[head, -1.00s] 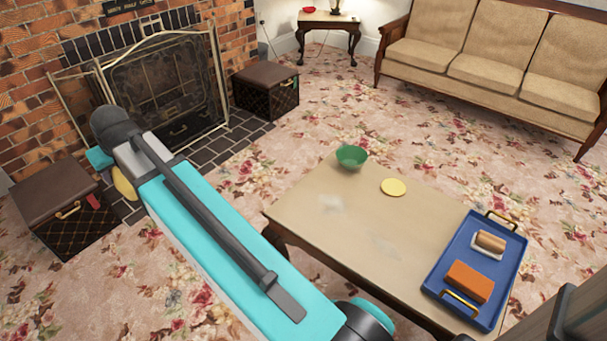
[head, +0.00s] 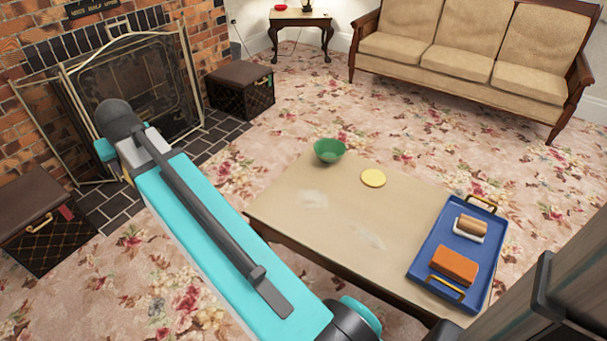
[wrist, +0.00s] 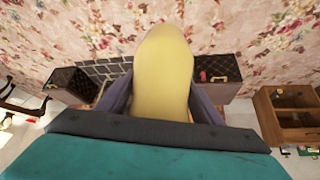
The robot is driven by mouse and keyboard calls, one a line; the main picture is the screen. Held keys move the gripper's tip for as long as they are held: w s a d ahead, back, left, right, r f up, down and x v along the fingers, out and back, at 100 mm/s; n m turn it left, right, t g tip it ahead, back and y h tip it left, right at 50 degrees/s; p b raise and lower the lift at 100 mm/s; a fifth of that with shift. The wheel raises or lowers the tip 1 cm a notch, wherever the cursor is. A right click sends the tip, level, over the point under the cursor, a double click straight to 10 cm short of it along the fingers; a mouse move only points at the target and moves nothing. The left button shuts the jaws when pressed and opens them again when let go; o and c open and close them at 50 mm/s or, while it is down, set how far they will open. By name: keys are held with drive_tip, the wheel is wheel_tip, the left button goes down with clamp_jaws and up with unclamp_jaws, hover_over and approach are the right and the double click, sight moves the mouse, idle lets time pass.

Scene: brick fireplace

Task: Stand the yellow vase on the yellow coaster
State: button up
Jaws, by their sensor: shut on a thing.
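The yellow vase (wrist: 162,75) fills the middle of the wrist view, held between the two fingers of my gripper (wrist: 160,98). My gripper is shut on it. In the head view my turquoise arm reaches toward the fireplace and hides nearly all of the vase and the gripper fingers. The yellow coaster (head: 373,178) is a flat disc lying bare on the low wooden table (head: 310,222), near its far edge. The vase is away from the coaster, off to the left of the table.
A green bowl (head: 329,150) stands just left of the coaster. A blue tray (head: 427,262) with an orange block (head: 454,265) and a brown roll (head: 472,224) on a white dish lies at the table's right. Dark boxes (head: 240,92) stand by the fireplace (head: 135,85). A sofa (head: 465,60) is behind.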

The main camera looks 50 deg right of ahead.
drive_tip(key=s+d+f+m+g+h+b, duration=0.1)
drive_tip(key=s+d+f+m+h+b, duration=0.2)
drive_tip(key=s+d, duration=0.6)
drive_tip(key=s+d+f+m+g+b, duration=0.1)
drive_tip(key=s+d+m+g+b, duration=0.15)
drive_tip(key=s+d+m, duration=0.65)
drive_tip(key=s+d+f+g+h+b, duration=0.1)
drive_tip(key=s+d+f+h+b, duration=0.2)
drive_tip(key=d, duration=1.1)
drive_tip(key=s+d+m+g+y+b, duration=0.1)
drive_tip(key=s+d+m+g+b, duration=0.1)
drive_tip(key=s, duration=0.9)
drive_tip(key=s+d+f+m+g+y+b, duration=0.1)
drive_tip(key=s+d+m, duration=0.5)
drive_tip(key=s, duration=0.6)
drive_tip(key=s+d+f+m+g+y+b, duration=0.1)
drive_tip(key=s+d+m+g+b, duration=0.2)
drive_tip(key=s, duration=0.8)
drive_tip(key=d+m+b, duration=0.1)
drive_tip(key=b, duration=0.1)
drive_tip(key=shift+s+f+b, duration=0.2)
drive_tip(key=shift+f+b, duration=0.05)
drive_tip(key=shift+b, duration=0.1)
drive_tip(key=shift+w+d+r+g+p, duration=0.1)
drive_tip(key=shift+d+r+g+p, duration=0.15)
drive_tip(key=shift+p, duration=1.05)
